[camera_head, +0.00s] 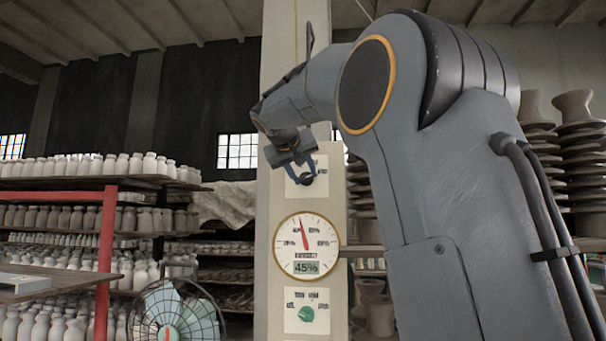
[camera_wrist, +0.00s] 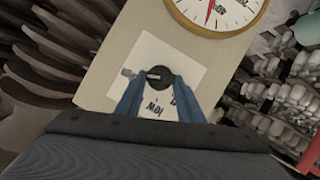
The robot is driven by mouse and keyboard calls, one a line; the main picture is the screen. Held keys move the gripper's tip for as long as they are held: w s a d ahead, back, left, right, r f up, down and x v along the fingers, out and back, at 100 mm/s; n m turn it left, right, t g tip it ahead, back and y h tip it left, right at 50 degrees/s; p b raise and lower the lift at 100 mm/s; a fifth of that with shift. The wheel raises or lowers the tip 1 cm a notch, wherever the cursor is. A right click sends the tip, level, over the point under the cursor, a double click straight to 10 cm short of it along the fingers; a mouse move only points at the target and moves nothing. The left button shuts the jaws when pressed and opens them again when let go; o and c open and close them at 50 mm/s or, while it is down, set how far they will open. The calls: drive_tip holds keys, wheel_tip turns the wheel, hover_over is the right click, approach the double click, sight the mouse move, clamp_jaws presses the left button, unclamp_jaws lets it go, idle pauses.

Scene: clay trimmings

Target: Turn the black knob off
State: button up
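The black knob (camera_wrist: 161,77) sits on a white label plate (camera_wrist: 185,63) on a pale post. In the wrist view, my gripper (camera_wrist: 160,84) has its two blue fingers apart, one on each side of the knob at their tips. I cannot tell whether the fingers touch it. A small light mark shows on the knob's left part. Printed words on the plate are partly covered by the fingers. In the head view, my gripper (camera_head: 306,172) is in front of the upper plate (camera_head: 292,190) and largely hides the knob.
Below is a round gauge (camera_head: 306,246) reading 45%, and under it a green knob (camera_head: 307,314) on its own plate. Shelves of pale jars (camera_head: 90,166) stand left, with a wire-caged fan (camera_head: 172,312) in front. Stacked pottery (camera_head: 575,150) is at right.

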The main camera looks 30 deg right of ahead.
drive_tip(key=shift+c, duration=1.4)
